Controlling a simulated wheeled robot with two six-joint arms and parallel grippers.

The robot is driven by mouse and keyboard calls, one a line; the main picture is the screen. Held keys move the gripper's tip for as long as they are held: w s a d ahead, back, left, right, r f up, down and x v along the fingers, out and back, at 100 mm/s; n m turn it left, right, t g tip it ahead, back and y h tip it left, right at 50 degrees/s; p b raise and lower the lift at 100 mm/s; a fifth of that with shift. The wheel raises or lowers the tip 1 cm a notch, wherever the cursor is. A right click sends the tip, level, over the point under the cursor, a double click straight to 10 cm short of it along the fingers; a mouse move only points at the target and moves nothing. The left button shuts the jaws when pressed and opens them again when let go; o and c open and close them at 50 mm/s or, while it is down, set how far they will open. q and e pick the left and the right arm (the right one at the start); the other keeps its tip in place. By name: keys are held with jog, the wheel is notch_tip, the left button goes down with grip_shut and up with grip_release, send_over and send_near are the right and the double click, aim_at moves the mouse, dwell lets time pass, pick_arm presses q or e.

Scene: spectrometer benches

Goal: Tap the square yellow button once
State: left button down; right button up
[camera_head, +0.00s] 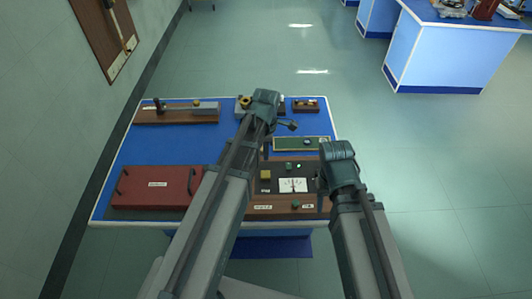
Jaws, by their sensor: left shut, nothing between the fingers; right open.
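The square yellow button (265,175) sits on a dark panel (275,188) at the right of the blue bench, left of a white dial. My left gripper (266,153) is shut and empty; it points down and appears just behind the button in the picture. Whether it touches anything cannot be told from this view. My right gripper (322,195) is open and empty, pointing down by the panel's right edge. Its fingers are small and partly hidden by its own wrist.
A white dial card (293,185) and dark green knobs (295,204) lie close to the button. A red case (155,187) is at the front left. A wooden rail device (180,112) is at the back left. The blue bench (165,152) is clear between them.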

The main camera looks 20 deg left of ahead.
aim_at(266, 173)
pick_arm(q)
notch_tip(266, 173, down, 9)
jog(key=b, duration=0.7)
jog(key=shift+r, duration=0.15)
